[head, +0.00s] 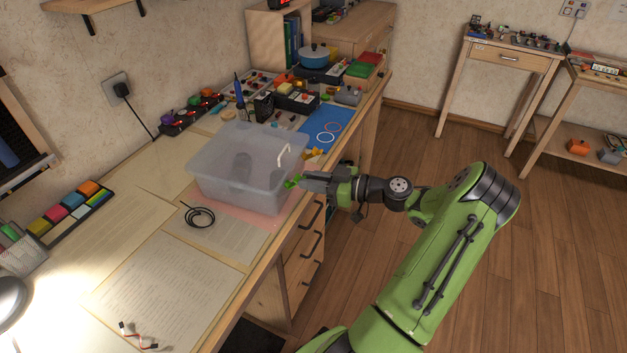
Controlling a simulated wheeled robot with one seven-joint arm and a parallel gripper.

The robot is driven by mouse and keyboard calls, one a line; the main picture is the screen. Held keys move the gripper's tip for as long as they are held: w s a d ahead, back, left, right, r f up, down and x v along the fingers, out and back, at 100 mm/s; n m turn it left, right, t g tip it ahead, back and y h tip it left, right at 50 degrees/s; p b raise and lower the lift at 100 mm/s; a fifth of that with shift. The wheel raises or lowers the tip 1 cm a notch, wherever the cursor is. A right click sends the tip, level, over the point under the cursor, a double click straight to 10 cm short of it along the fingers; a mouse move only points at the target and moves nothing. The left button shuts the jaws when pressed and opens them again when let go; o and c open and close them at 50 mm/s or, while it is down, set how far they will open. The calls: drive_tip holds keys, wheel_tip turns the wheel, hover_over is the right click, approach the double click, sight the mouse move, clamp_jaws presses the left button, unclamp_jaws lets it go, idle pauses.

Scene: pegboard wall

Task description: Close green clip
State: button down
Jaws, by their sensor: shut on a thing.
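A translucent grey plastic box (225,168) stands on the desk. A small green clip (291,184) shows at the box's right side, near its rim. My gripper (304,182) reaches in from the right with its fingertips at the clip. It is shut on the green clip. The fingers hide part of the clip, so I cannot tell how far it is folded onto the rim. A white curved piece (285,153) shows upright at the box's far right part.
A black coiled cable (199,216) lies in front of the box. A blue mat (322,133) with rings lies behind it, beside tools and a blue pot (314,56). Papers cover the near desk (140,300). The wooden floor (420,150) to the right is clear.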

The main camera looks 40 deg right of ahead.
drive_tip(key=r+g+p, duration=0.1)
drive_tip(key=w+g+h+p, duration=0.1)
drive_tip(key=g, duration=0.1)
drive_tip(key=w+a+r+g+h+p, duration=0.1)
drive_tip(key=shift+w+r+g, duration=0.1)
drive_tip(key=shift+r+g, duration=0.25)
drive_tip(key=shift+g, duration=0.05)
drive_tip(key=shift+w+a+r+g+h+p, duration=0.2)
drive_tip(key=shift+w+g+h+p, duration=0.25)
drive_tip(key=shift+g, duration=0.3)
drive_tip(key=shift+w+a+r+g+h+p, duration=0.1)
drive_tip(key=shift+w+a+g+h+p, duration=0.25)
drive_tip(key=shift+g, duration=0.4)
drive_tip(key=shift+w+d, duration=0.1)
drive_tip(key=shift+w, duration=0.05)
drive_tip(key=c, duration=1)
unclamp_jaws()
drive_tip(key=shift+f, duration=0.1)
